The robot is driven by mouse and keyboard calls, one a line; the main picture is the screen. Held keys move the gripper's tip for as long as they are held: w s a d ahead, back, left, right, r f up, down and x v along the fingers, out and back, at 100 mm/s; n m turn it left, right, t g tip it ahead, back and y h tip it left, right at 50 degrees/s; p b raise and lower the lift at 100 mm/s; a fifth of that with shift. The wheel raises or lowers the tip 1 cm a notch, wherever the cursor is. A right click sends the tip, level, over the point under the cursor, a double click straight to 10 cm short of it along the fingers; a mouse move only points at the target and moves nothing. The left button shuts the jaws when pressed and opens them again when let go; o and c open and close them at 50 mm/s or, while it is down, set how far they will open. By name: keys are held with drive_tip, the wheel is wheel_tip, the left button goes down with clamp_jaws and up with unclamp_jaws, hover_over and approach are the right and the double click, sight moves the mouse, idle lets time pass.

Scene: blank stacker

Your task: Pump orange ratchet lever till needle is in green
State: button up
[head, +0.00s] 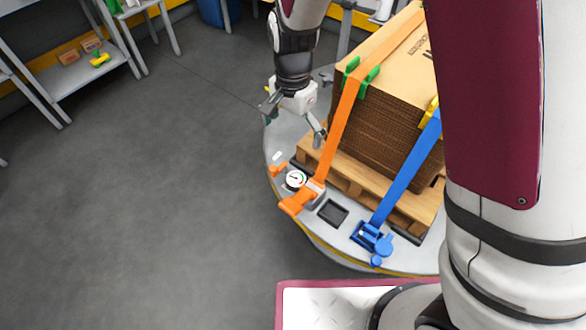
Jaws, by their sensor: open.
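The orange ratchet lever (292,206) sits low on the front rim of a round grey turntable, at the lower end of an orange strap (345,115). The strap runs up over a stack of cardboard blanks (385,125). A round white gauge (295,180) lies just above and left of the lever. Its needle is too small to read against the green part. My gripper (292,117) is open and empty, above the turntable's left side. It is beyond the gauge and lever and apart from both, left of the strap.
A blue strap (408,165) with a blue ratchet (373,238) is right of the orange one. The stack rests on a wooden pallet (345,175) on the turntable (279,140). Shelves (85,75) stand at the upper left. The grey floor (150,200) at left is clear.

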drive_tip(key=shift+r, duration=0.25)
drive_tip(key=s+d+r+n+y, duration=0.1)
drive_tip(key=s+d+r+n, duration=0.1)
drive_tip(key=s+d+r, duration=0.5)
drive_tip(key=s+d+r+n, duration=0.1)
drive_tip(key=s+d+r, duration=0.3)
drive_tip(key=r, duration=0.6)
drive_tip(key=s+d+r+n+h, duration=0.15)
drive_tip(key=s+d, duration=0.25)
drive_tip(key=s, duration=0.6)
drive_tip(key=s+d+r+n+y, duration=0.1)
drive_tip(key=s+d+r+n, duration=0.25)
drive_tip(key=s, duration=0.65)
wheel_tip(320, 180, up, 25)
drive_tip(key=d+t+p, duration=0.1)
drive_tip(key=t+p, duration=0.3)
drive_tip(key=p, duration=2)
drive_tip(key=shift+f, duration=0.15)
drive_tip(key=shift+w+h, duration=0.15)
drive_tip(key=shift+h, duration=0.1)
